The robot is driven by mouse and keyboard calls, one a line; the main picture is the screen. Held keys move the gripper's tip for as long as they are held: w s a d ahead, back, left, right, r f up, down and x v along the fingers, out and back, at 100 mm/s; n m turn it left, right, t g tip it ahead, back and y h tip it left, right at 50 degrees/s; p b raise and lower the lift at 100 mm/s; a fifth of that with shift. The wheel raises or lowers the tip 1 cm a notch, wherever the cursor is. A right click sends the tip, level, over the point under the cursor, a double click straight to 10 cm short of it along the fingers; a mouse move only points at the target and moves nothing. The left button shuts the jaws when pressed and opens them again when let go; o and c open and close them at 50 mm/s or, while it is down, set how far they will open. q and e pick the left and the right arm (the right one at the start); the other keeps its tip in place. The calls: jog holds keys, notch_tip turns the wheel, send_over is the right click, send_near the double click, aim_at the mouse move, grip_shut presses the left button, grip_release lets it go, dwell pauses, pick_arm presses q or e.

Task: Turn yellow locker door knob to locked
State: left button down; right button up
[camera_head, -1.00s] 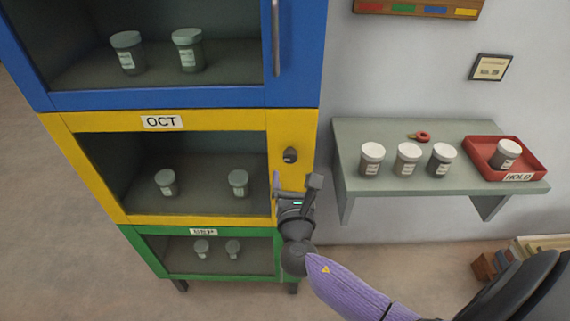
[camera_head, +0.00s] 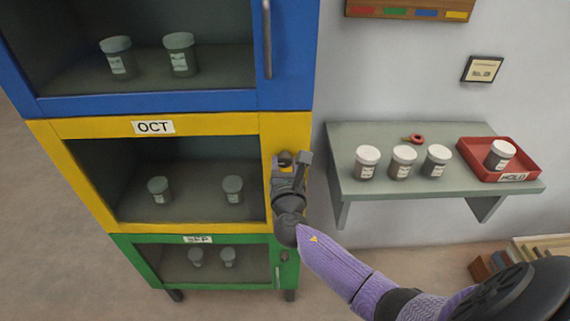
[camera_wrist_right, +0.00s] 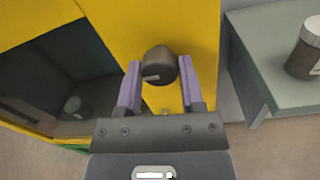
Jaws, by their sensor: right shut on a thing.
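The yellow locker door (camera_head: 290,130) with the OCT label (camera_head: 153,127) is closed, in the middle of the stack in the head view. Its dark round knob (camera_wrist_right: 159,62) shows between my right fingers in the right wrist view, with a pale mark on its lower left face. My right gripper (camera_wrist_right: 160,82) is shut on the knob, one purple-grey finger on each side. In the head view my right gripper (camera_head: 291,162) is at the knob and partly covers it. My left gripper is not in view.
A blue locker (camera_head: 285,60) with a vertical handle is above and a green locker (camera_head: 125,252) below. To the right, a grey shelf (camera_head: 390,133) holds white-lidded jars, a small red item (camera_head: 415,139) and a red HOLD tray (camera_head: 530,166). My right arm passes below the shelf.

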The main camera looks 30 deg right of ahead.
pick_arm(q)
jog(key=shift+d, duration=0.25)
pick_arm(e)
grip_shut()
